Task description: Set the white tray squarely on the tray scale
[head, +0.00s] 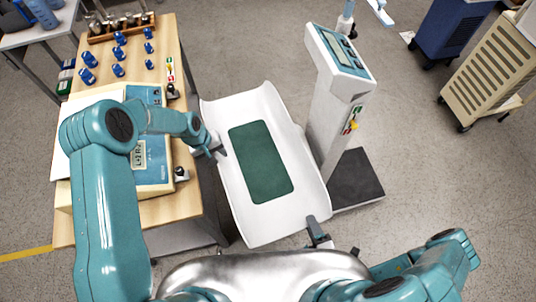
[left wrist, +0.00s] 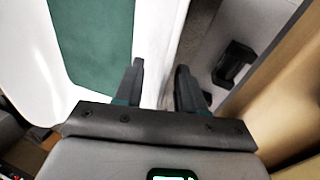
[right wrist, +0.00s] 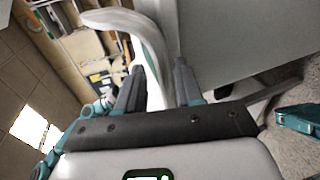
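The white tray (head: 222,110), with a green mat (head: 262,160) on its floor, is over the gap between the wooden table and a white column, tilted in the head view. My left gripper (head: 217,147) is shut on its left rim, which also shows between the fingers in the left wrist view (left wrist: 158,75). My right gripper (head: 317,230) is shut on its near right rim, seen between the fingers in the right wrist view (right wrist: 156,85). A beige device with a blue panel (head: 152,158) sits on the table, partly behind my left arm; I cannot tell whether it is the tray scale.
The white column (head: 328,110) with a display head and dark floor platform (head: 358,178) stands close to the tray's right side. A beige cart (head: 487,75) and blue cabinet stand far right; floor there is clear.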

